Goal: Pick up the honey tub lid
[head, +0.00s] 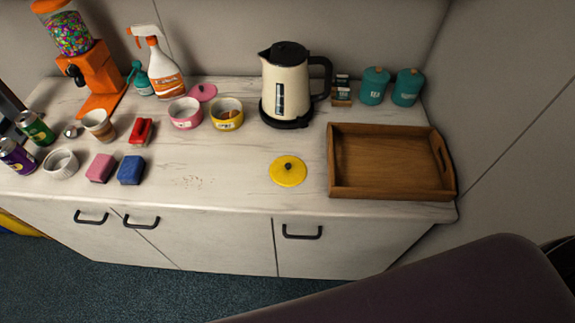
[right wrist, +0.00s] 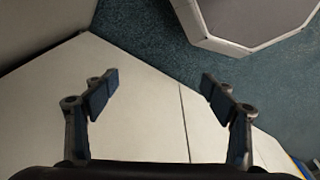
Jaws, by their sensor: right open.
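A round yellow lid with a dark knob (head: 288,171) lies flat near the front edge of the counter, left of the wooden tray. A yellow tub (head: 227,114) stands open further back, and a pink tub (head: 185,113) stands beside it. A pink lid (head: 203,92) lies behind the tubs. My right gripper (right wrist: 158,88) shows in the right wrist view, open and empty, with pale cabinet panels and blue floor beyond it. The lid is not in that view. My left gripper is not in view.
A wooden tray (head: 390,190) sits to the right of the lid. A cream kettle (head: 287,85) stands behind it. Blue (head: 131,170) and pink (head: 101,168) sponges lie to the left. The counter around the yellow lid is mostly clear. Two teal canisters (head: 375,86) stand at the back right.

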